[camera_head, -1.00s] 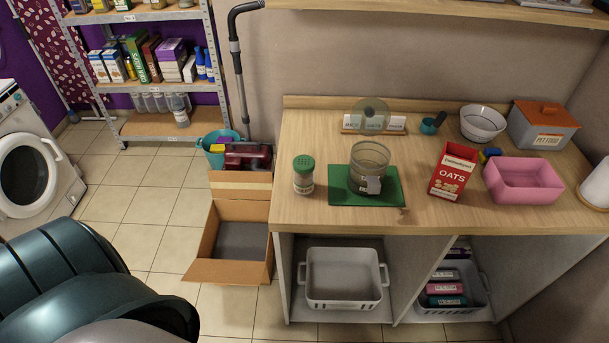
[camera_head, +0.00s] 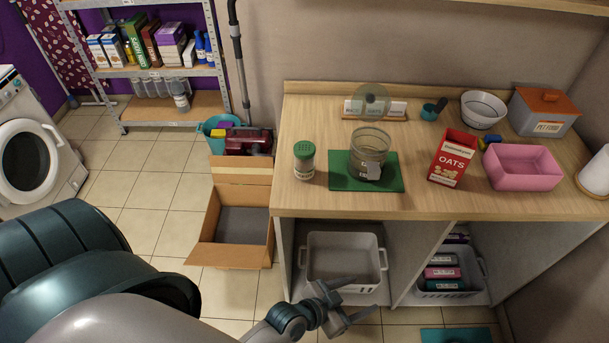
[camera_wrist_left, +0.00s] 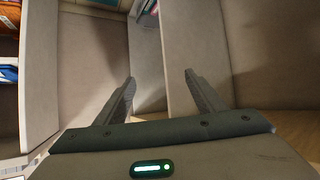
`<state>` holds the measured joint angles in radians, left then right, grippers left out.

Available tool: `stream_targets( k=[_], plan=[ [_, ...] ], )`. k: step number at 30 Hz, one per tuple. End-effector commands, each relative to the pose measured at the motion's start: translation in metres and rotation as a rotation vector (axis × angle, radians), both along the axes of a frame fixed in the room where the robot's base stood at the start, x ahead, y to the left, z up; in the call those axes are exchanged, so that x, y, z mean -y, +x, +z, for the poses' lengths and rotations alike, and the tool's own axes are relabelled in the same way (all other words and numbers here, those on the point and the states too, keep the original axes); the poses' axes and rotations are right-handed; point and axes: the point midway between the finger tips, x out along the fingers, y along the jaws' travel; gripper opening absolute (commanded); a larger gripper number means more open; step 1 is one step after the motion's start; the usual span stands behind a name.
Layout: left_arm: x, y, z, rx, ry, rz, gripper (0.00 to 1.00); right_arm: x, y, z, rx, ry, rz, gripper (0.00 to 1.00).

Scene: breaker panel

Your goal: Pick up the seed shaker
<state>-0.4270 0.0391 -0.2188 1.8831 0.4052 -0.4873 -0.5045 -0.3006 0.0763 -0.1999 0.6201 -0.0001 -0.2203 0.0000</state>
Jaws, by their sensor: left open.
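The seed shaker (camera_head: 304,161) is a small clear jar with a green lid. It stands upright near the left end of the wooden counter (camera_head: 440,206), just left of a green mat. My left gripper (camera_head: 354,302) is open and empty. It is in front of the counter and below its top, near the lower shelf opening, well away from the shaker. In the left wrist view my left gripper (camera_wrist_left: 160,95) shows two spread fingers with nothing between them. The shaker is not seen in that view. My right gripper is not in view.
A glass jar (camera_head: 369,155) stands on the green mat (camera_head: 342,181), right of the shaker. A red oats box (camera_head: 453,158) and a pink bin (camera_head: 523,168) stand farther right. A cardboard box (camera_head: 240,225) is on the floor left of the counter. A white basket (camera_head: 345,261) sits below.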

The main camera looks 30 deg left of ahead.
Motion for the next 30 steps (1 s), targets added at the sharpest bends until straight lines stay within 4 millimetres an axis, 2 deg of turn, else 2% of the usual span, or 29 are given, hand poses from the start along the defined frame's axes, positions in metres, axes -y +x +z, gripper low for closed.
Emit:
stream_targets(
  k=[1, 8, 12, 13, 18, 23, 27, 30],
  plan=[
    [0.003, 0.005, 0.023, 0.039, -0.010, -0.008, 0.63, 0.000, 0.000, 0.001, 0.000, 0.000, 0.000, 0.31],
    [0.018, 0.020, 0.123, 0.233, -0.062, -0.035, 0.63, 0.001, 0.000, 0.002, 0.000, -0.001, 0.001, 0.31],
    [0.022, 0.033, 0.188, 0.409, -0.103, -0.012, 0.63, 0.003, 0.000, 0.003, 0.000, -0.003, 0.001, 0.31],
    [0.022, 0.036, 0.198, 0.443, -0.110, -0.002, 0.63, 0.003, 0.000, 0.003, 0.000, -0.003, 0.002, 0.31],
    [0.014, 0.049, 0.242, 0.602, -0.140, 0.082, 0.63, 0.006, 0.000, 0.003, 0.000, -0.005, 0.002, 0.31],
    [-0.004, 0.061, 0.273, 0.734, -0.154, 0.216, 0.63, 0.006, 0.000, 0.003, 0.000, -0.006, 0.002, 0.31],
    [-0.033, 0.070, 0.291, 0.831, -0.149, 0.408, 0.63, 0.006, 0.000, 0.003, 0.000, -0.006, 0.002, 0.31],
    [-0.061, 0.073, 0.294, 0.862, -0.123, 0.584, 0.63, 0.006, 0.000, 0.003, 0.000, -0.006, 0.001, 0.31]
  ],
)
